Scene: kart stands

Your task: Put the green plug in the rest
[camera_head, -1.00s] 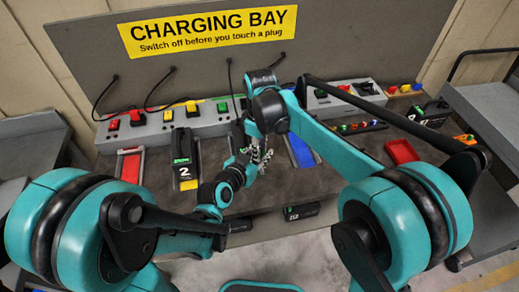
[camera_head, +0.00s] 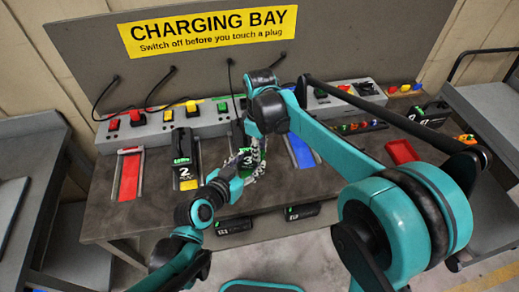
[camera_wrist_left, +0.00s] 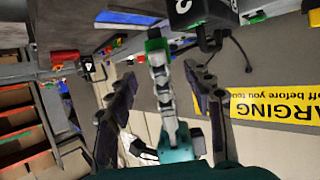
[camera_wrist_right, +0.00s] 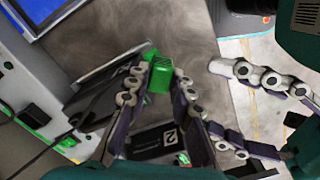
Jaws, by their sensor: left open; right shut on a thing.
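The green plug (camera_wrist_right: 160,76) is a small green block between the fingertips of my right gripper (camera_wrist_right: 163,84), which is shut on it above the bench. The plug also shows in the left wrist view (camera_wrist_left: 155,44). My left gripper (camera_wrist_left: 161,76) is open, its fingers spread either side of the right gripper's finger, with no visible hold. In the head view both hands overlap near black unit 3 (camera_head: 247,156), so contact is hard to tell. I cannot surely pick out the rest. The grey console (camera_head: 158,130) carries red, yellow and green parts along the bench back.
Black unit 2 (camera_head: 183,153) stands left of the hands. A red bay (camera_head: 129,176) and a blue bay (camera_head: 300,152) flank them. A red tray (camera_head: 402,151) lies at right. Black cables hang from the upright board (camera_head: 330,35). Grey carts stand at both sides.

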